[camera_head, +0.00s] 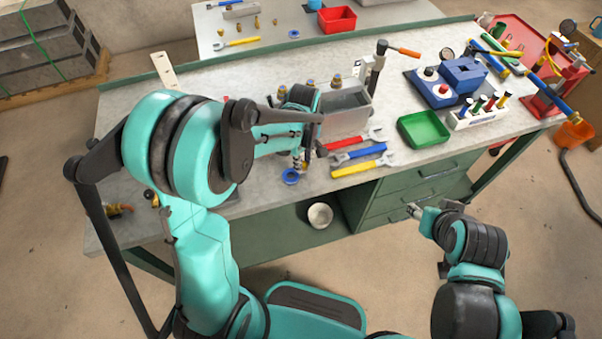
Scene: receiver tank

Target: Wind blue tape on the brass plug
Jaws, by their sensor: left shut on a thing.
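My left gripper (302,160) reaches over the front of the bench, pointing down. It is shut, seemingly on the blue tape roll (290,176), a small blue ring at its fingertips; the arm hides part of the grip. Brass fittings with blue near them stand behind my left wrist, one of them a brass plug (336,79) beside the grey tank (346,108). I cannot tell which fitting is the task's plug. My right gripper (413,210) is low in front of the bench drawers, apart from everything; its finger opening is too small to make out.
Wrenches with red, blue and yellow handles (362,165) lie right of my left gripper. Beyond them are a green tray (424,128), a blue device (463,77) and a marker rack (479,112). A white bowl (320,215) sits below the benchtop.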

